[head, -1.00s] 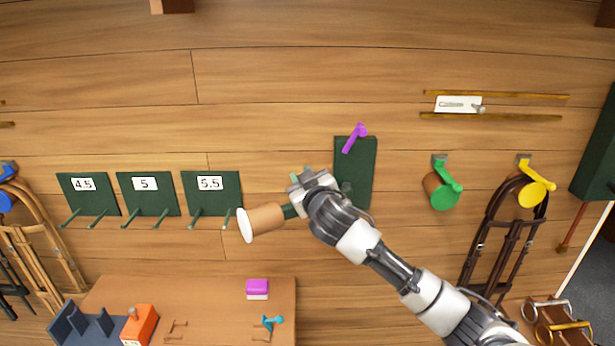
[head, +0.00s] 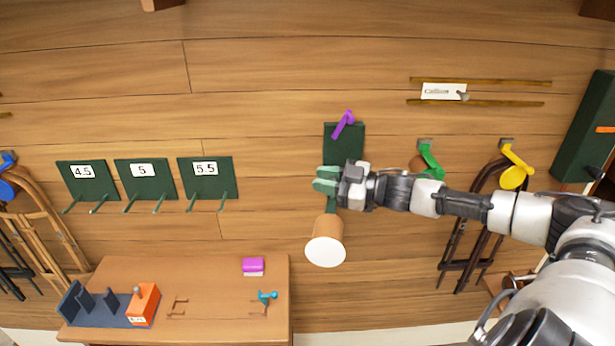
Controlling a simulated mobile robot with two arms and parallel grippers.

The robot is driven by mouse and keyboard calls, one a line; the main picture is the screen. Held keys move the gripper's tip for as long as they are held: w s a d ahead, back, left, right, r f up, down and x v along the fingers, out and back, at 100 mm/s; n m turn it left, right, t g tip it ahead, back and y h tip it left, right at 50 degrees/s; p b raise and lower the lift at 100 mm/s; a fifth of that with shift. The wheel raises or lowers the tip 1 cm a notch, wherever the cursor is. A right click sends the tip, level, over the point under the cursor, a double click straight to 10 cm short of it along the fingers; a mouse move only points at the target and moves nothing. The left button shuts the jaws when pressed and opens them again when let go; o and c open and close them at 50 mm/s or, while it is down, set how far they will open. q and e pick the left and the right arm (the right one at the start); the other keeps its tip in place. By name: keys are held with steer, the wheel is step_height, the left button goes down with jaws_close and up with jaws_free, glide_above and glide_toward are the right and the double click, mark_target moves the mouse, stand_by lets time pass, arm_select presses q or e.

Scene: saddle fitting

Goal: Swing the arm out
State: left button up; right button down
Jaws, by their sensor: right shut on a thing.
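A dark green wall plate (head: 344,145) with a purple lever (head: 343,124) on top is fixed to the wooden wall, right of centre. A dark green arm comes from its lower part and ends in a brown cylinder (head: 327,231) with a white end face turned down and toward me. My right gripper (head: 329,182) comes in from the right, in front of the plate's lower part. It is shut on the green arm just above the cylinder; the fingers hide part of the arm and its joint. My left gripper is not in view.
Dark green plates labelled 4.5 (head: 81,176), 5 (head: 142,172) and 5.5 (head: 205,170) carry pegs at the left. A wooden table (head: 220,290) stands below. Green (head: 429,160) and yellow (head: 514,172) hooks with dark straps hang at the right.

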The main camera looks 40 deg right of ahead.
steer(key=shift+s+d+n+g+y+b, duration=0.3)
steer(key=shift+s+d+n+g+y, duration=0.45)
steer(key=shift+n+g+y, duration=0.35)
steer(key=c, duration=1)
jaws_free()
steer(key=b+v, duration=0.2)
steer(key=v, duration=0.8)
steer(key=shift+s+d, duration=0.2)
steer(key=shift+d, duration=0.15)
steer(key=shift+f, duration=0.25)
